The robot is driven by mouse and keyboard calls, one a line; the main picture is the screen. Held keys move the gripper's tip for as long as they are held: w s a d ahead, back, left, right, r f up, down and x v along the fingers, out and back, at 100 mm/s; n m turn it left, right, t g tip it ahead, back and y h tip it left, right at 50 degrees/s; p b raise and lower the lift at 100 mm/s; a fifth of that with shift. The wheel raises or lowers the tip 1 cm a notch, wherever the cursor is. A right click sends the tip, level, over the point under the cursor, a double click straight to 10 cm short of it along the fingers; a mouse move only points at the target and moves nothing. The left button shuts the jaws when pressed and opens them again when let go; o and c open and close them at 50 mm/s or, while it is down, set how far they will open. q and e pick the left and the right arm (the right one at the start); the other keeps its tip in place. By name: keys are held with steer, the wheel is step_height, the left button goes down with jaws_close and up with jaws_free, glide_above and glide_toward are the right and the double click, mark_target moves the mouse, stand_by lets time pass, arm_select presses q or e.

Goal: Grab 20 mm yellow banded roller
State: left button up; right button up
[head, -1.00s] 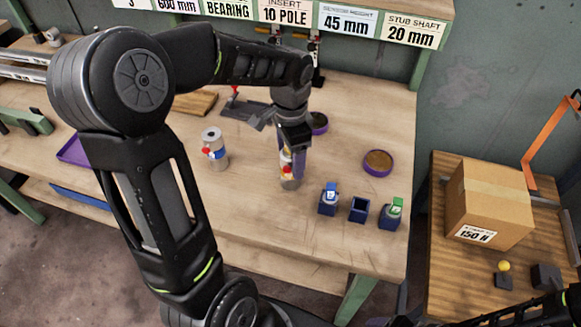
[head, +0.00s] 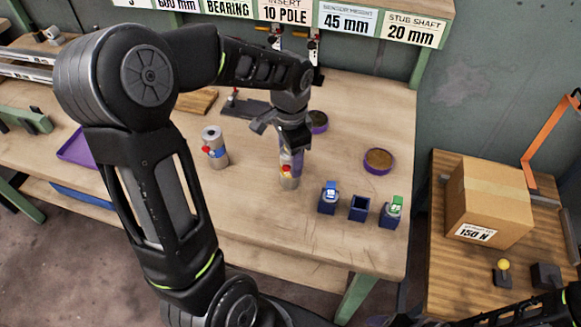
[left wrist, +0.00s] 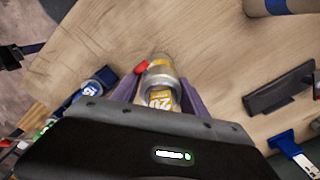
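The yellow banded roller (head: 289,182) is a silver cylinder standing upright on the workbench, with a yellow band and a small red part on its side. In the left wrist view the roller (left wrist: 160,75) shows a yellow label reading 20. My left gripper (head: 291,160) is over it from above. Its purple fingers (left wrist: 160,90) stand on either side of the roller, with what looks like a narrow gap, so I see it as open. Part of the roller's top is hidden by the gripper in the head view. My right gripper is not in view.
A similar blue-banded roller (head: 215,150) stands to the left. Small blue holders (head: 359,210) stand to the right, and a purple-rimmed round dish (head: 379,161) lies behind them. A dark stand (head: 245,108) is at the back. A cardboard box (head: 489,200) sits on the side table.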

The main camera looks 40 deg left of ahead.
arm_select(q)
jaws_close()
stand_by(0.3)
stand_by(0.4)
step_height(320, 180, up, 10)
steer(key=shift+r+b, duration=0.1)
steer(key=shift+b, duration=0.2)
stand_by(0.6)
